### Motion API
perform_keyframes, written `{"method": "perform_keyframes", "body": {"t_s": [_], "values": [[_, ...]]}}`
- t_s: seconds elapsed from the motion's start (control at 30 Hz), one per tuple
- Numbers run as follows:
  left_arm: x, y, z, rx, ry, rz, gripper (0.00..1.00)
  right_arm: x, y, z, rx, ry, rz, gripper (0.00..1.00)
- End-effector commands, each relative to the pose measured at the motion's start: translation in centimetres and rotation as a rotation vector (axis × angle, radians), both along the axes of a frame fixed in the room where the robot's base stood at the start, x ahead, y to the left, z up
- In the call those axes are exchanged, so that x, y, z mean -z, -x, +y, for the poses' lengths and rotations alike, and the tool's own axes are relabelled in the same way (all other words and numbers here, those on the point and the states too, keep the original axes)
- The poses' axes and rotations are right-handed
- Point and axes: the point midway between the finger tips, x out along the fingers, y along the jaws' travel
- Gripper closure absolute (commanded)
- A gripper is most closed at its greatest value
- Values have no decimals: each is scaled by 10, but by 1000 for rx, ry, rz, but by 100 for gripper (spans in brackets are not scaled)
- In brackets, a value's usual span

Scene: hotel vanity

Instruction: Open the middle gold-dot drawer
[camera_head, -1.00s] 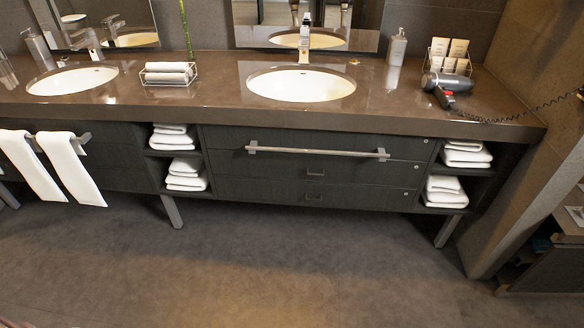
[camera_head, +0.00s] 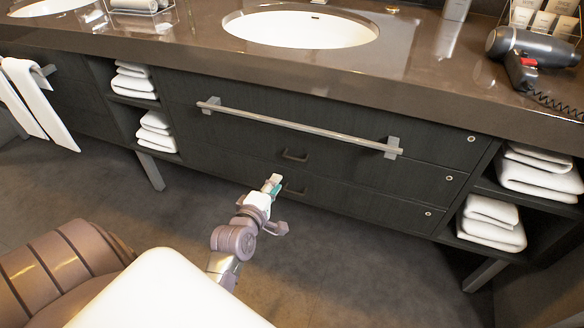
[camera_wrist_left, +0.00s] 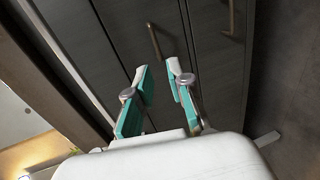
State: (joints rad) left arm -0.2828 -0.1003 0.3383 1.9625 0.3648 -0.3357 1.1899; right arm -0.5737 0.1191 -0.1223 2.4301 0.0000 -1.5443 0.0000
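The dark vanity has a stack of drawers under the right sink. The middle drawer (camera_head: 370,182) looks shut and has a small bar handle (camera_head: 294,155) and a small round dot at its right end; the dot's colour is hard to tell. The middle handle also shows in the left wrist view (camera_wrist_left: 154,42), ahead of the fingertips. The bottom drawer's handle (camera_head: 294,191) is just below. My left gripper (camera_head: 273,183) is in front of the drawers, near these handles. In the left wrist view, the left gripper (camera_wrist_left: 159,72) is open and empty, apart from the handle. My right gripper is not visible.
A long towel bar (camera_head: 300,128) sticks out across the top drawer. Open shelves with folded white towels (camera_head: 492,222) flank the drawers. The countertop edge (camera_head: 330,78) overhangs above. The floor in front (camera_head: 340,270) is clear. A hair dryer (camera_head: 530,50) lies at the counter's right.

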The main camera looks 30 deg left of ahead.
Motion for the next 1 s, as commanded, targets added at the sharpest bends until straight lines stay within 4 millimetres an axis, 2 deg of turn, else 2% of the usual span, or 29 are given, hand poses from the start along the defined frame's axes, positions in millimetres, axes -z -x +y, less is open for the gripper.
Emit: {"method": "perform_keyframes", "body": {"t_s": [0.17, 0.27, 0.5, 0.67, 0.8, 1.0], "values": [[-2, -14, 5, -8, 13, -19, 80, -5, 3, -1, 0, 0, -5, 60], [1, -31, 10, -7, 10, -20, 80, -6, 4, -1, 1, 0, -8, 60], [14, -81, 21, -7, 10, -19, 80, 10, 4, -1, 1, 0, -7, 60], [20, -108, 28, -7, 10, -17, 80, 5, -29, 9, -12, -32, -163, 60], [22, -120, 31, -7, 9, -15, 80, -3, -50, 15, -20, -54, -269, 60], [23, -130, 33, -7, 10, -15, 80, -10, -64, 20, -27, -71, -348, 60]]}}
